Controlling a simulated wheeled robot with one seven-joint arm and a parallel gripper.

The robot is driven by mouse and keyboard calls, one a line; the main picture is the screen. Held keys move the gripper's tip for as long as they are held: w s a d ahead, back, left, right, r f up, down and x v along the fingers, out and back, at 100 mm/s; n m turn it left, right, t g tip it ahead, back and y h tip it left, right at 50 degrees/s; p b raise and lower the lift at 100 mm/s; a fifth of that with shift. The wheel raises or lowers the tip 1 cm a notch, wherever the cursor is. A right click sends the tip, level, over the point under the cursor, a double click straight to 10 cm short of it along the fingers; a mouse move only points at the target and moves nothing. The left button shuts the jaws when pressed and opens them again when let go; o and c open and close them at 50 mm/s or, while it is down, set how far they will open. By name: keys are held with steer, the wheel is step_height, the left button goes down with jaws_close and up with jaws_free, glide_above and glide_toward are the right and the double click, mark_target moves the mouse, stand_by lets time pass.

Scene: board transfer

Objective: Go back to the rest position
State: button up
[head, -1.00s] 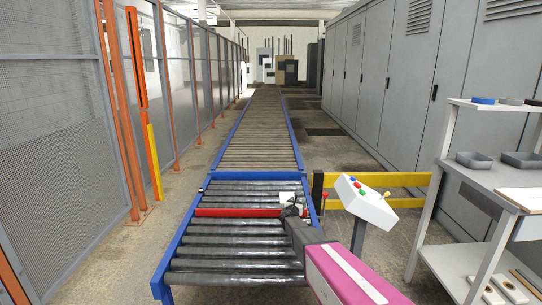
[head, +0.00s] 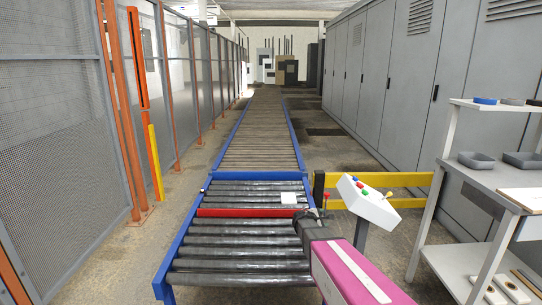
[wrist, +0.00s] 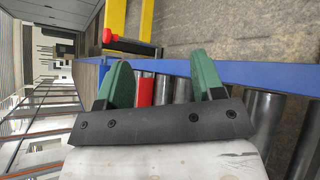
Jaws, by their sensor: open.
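My gripper (wrist: 160,85) shows in the wrist view with two green fingers spread apart and nothing between them. It is over the right side rail of the roller conveyor (head: 235,251), and the blue rail (wrist: 260,73) passes behind the fingers. In the head view my arm reaches in from the lower right, and the gripper's end is dark and small there, so its fingers are hard to make out. A small white board (head: 288,198) lies on the rollers beyond the red crossbar (head: 245,212), apart from my gripper.
A white control box (head: 367,200) with coloured buttons stands right of the conveyor, before a yellow barrier (head: 405,179). A workbench (head: 492,180) with grey trays is further right. A mesh fence (head: 50,130) runs along the left, grey cabinets (head: 395,80) along the right.

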steer(key=s+f+m+g+y, duration=0.2)
steer(key=s+m+g+y, duration=0.3)
steer(key=s+m, duration=1)
steer(key=s+a+r+g+y, duration=0.1)
steer(key=s+a+g+y, duration=0.1)
steer(key=s, duration=0.6)
steer(key=s+a+m+g+y, duration=0.1)
steer(key=s+a+g+y, duration=0.1)
steer(key=s, duration=0.5)
steer(key=shift+s+a+r+m+y, duration=0.35)
steer(key=shift+a+y, duration=0.35)
steer(key=shift+a, duration=0.25)
